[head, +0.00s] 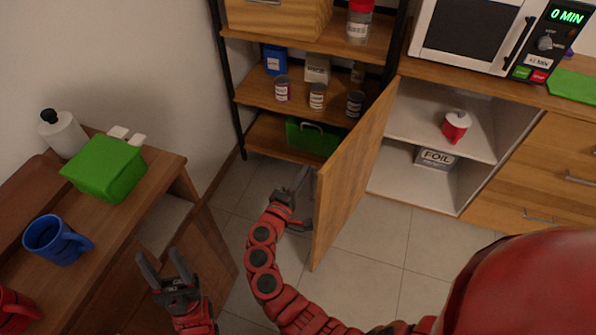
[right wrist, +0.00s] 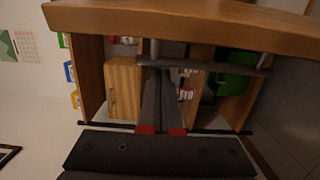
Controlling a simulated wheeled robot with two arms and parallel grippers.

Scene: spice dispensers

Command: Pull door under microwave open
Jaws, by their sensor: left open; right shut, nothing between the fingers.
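The wooden door (head: 347,177) under the microwave (head: 475,32) stands swung wide open to the left, showing the cabinet's white inside. My right gripper (head: 300,178) is shut and empty, beside the door's outer face at its handle side. In the right wrist view, the shut fingers (right wrist: 163,90) point up to the grey handle bar (right wrist: 205,66), with the door's wooden panel (right wrist: 190,22) above it. I cannot tell whether the fingers touch the bar. My left gripper (head: 160,257) is open and empty at the lower left, away from the door.
The cabinet holds a red and white canister (head: 456,127) and a FOIL box (head: 435,158). A shelf rack (head: 262,92) with several cans stands behind the door. A wooden table (head: 165,165) at left carries a green box (head: 105,168) and a blue mug (head: 57,239). Tiled floor right of the door is clear.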

